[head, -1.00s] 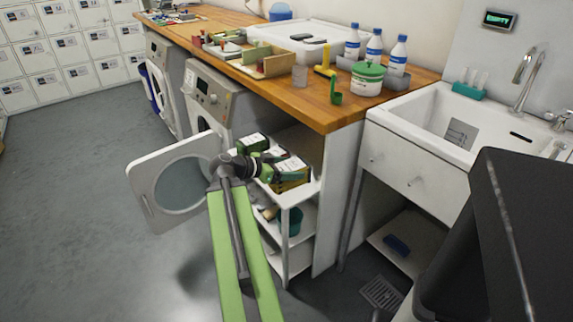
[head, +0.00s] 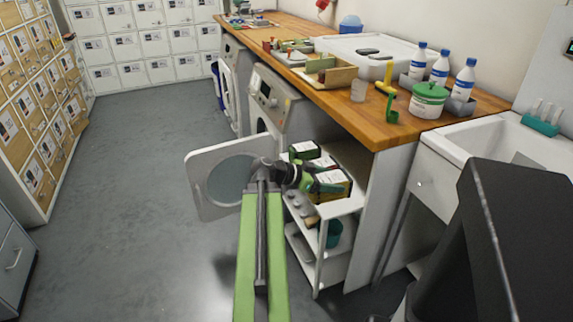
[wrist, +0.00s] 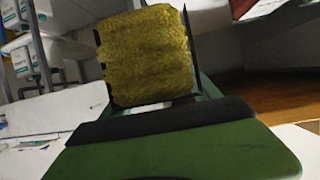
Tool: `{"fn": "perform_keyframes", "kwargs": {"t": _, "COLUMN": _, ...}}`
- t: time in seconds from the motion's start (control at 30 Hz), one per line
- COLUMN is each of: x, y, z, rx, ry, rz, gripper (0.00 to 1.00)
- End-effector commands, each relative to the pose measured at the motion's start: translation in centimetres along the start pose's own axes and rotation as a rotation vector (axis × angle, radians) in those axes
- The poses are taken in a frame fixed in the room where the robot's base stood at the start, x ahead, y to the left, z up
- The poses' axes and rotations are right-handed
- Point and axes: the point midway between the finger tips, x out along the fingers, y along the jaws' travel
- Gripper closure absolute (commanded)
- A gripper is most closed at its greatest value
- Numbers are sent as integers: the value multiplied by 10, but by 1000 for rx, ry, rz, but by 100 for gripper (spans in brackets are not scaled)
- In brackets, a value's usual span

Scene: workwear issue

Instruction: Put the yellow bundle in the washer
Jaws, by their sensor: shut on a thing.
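The yellow bundle (wrist: 148,55) is a rough-textured block between my gripper's fingers in the wrist view. In the head view I cannot make it out clearly against the boxes. My gripper (head: 326,187) is shut on it and reaches right, in front of the shelf unit, to the right of the open door. The nearer washer (head: 272,103) stands under the counter, a grey-white front-loader. Its round-windowed door (head: 227,178) is swung open to the left. My arm covers part of the door's right edge, and the drum opening is mostly hidden.
An open shelf unit (head: 340,206) with green and yellow boxes stands right of the washer, close to my gripper. The wooden counter (head: 385,132) above holds bottles and trays. A sink (head: 480,140) is at right. The grey floor (head: 120,180) at left is clear.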

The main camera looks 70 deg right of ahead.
Motion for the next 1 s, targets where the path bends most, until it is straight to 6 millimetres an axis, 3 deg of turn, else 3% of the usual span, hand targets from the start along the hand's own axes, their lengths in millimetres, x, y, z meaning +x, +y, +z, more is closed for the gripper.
{"fn": "perform_keyframes", "kwargs": {"t": 0.17, "x": -7, "y": 2, "z": -30, "rx": 3, "ry": 1, "rz": 7, "gripper": 84}}
{"fn": "perform_keyframes", "kwargs": {"t": 0.27, "x": -18, "y": 2, "z": -58, "rx": 3, "ry": 1, "rz": 9, "gripper": 84}}
{"fn": "perform_keyframes", "kwargs": {"t": 0.73, "x": -84, "y": 3, "z": -218, "rx": 4, "ry": 1, "rz": 10, "gripper": 84}}
{"fn": "perform_keyframes", "kwargs": {"t": 0.87, "x": -92, "y": 3, "z": -239, "rx": 4, "ry": 1, "rz": 10, "gripper": 84}}
{"fn": "perform_keyframes", "kwargs": {"t": 1.0, "x": -92, "y": 3, "z": -239, "rx": 4, "ry": 1, "rz": 10, "gripper": 84}}
